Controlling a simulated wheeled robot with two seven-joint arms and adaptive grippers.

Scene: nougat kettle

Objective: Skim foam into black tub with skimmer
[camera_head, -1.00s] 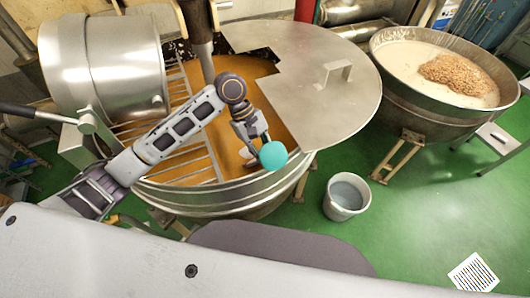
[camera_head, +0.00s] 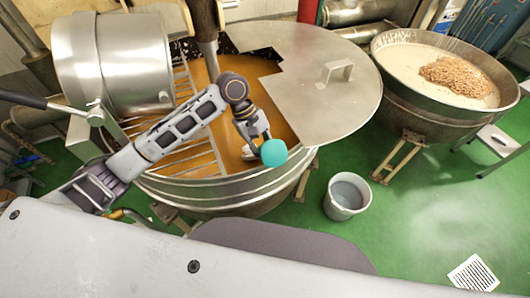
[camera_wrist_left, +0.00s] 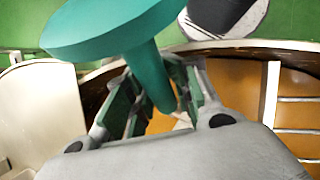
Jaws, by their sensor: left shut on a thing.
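My left gripper (camera_head: 252,136) hangs over the open part of the big kettle (camera_head: 210,197), near its front rim. It is shut on the stem of a teal tool with a round disc end (camera_head: 273,153). In the wrist view, the teal disc (camera_wrist_left: 110,25) is close to the camera and its stem runs down between the fingers (camera_wrist_left: 155,95). I cannot tell whether this is the skimmer; its far end is hidden. Orange-brown liquid (camera_head: 283,126) fills the kettle. A small pale patch shows beside the gripper; foam or tool, I cannot tell. I see no black tub. My right gripper is out of view.
A metal lid (camera_head: 300,100) with a handle covers the kettle's right side. Metal bars and a steel drum (camera_head: 110,60) are at its left. A grey bucket (camera_head: 345,205) stands on the green floor. Another kettle (camera_head: 420,107) holds pale liquid and brown lumps.

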